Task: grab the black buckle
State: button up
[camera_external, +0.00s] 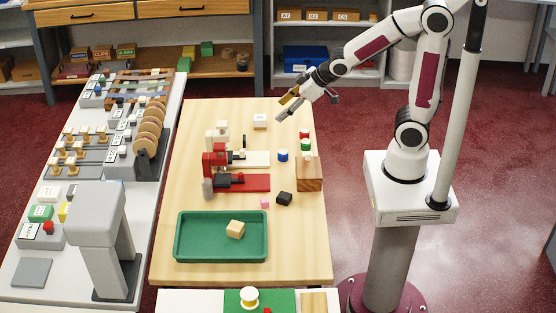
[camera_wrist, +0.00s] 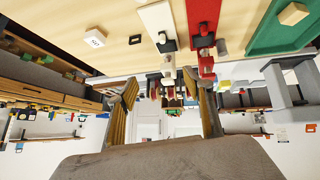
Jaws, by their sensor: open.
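A small black block (camera_external: 284,198) lies on the light wooden table, right of the red clamp-like fixture and next to a pink cube. A thin dark piece (camera_external: 244,140) stands near the white fixture. A small black piece (camera_wrist: 135,39) shows on the tabletop in the wrist view. I cannot tell for sure which of these is the black buckle. My gripper (camera_external: 285,107) is open and empty, raised above the far right part of the table. Its two fingers are spread in the wrist view (camera_wrist: 165,103), apart from all objects.
The table (camera_external: 190,285) holds a red fixture (camera_external: 250,183), a white labelled box (camera_external: 260,121), a blue cylinder (camera_external: 283,155), a wooden block (camera_external: 309,178) and a green tray (camera_external: 220,255) with a tan block (camera_external: 235,229). A crowded grey counter stands left. The table's far right is mostly clear.

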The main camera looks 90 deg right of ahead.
jog(key=w+d+f+t, duration=0.1)
jog(key=w+d+f, duration=0.5)
jog(key=d+f, duration=0.15)
jog(key=m+t, duration=0.1)
jog(key=t, duration=0.2)
send_near(244, 138)
jog(key=shift+w+d+f, duration=0.15)
jog(key=shift+w+d, duration=0.1)
jog(key=shift+w, duration=0.2)
jog(key=shift+w+d+f, duration=0.15)
jog(key=shift+w+d, duration=0.05)
jog(key=shift+w, duration=0.25)
jog(key=shift+s+d+f, duration=0.15)
jog(key=shift+d+f, duration=0.05)
jog(key=shift+f, duration=0.35)
jog(key=shift+x, duration=1.3)
jog(key=shift+w+a+f, duration=0.1)
jog(key=shift+w+f, duration=0.2)
jog(key=shift+w, duration=0.45)
jog(key=shift+w+f, duration=0.35)
jog(key=shift+w, duration=0.45)
jog(key=shift+x, duration=1)
